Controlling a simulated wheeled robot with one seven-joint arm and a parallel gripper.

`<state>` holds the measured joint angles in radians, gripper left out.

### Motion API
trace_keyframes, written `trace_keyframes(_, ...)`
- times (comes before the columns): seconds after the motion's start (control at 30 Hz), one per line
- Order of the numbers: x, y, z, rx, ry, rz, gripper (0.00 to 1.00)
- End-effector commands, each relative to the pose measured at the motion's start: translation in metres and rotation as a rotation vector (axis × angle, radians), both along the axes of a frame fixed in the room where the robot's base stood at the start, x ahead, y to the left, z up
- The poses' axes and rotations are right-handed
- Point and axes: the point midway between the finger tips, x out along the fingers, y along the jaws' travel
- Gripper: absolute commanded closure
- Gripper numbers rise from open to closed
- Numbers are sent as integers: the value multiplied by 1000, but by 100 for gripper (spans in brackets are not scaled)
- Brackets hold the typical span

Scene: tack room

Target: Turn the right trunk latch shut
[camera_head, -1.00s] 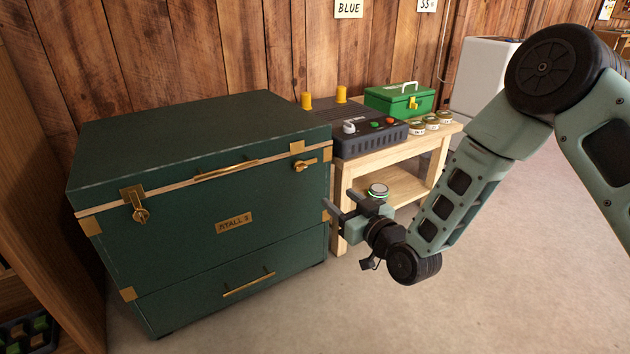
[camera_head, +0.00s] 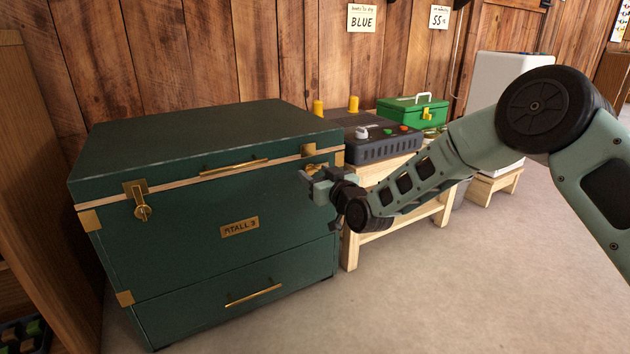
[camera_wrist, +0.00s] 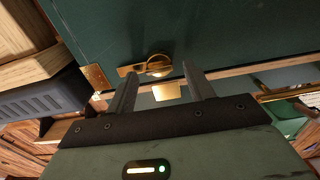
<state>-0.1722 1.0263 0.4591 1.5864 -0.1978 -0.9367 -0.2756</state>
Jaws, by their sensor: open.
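The dark green trunk (camera_head: 180,240) stands at the left with its lid down. Its right latch (camera_head: 310,167) is brass and partly hidden behind my gripper in the head view.
A wooden bench (camera_head: 353,245) stands right of the trunk, close to my arm. It holds a dark control box (camera_head: 380,148) and a green box (camera_head: 415,112). A brass handle (camera_head: 235,166) is on the trunk front. The floor in front is clear.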

Motion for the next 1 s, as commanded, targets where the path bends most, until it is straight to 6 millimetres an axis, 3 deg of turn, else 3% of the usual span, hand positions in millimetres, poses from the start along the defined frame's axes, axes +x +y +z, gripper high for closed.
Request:
trace_keyframes(0.43, 10, 7, 0, -1, 1, 0, 47)
trace_keyframes(0.47, 10, 6, 0, -1, 1, 0, 50)
trace_keyframes(0.6, 10, 6, 0, -1, 1, 0, 89)
trace_keyframes(1.0, 9, 7, 1, -40, -26, 1, 91)
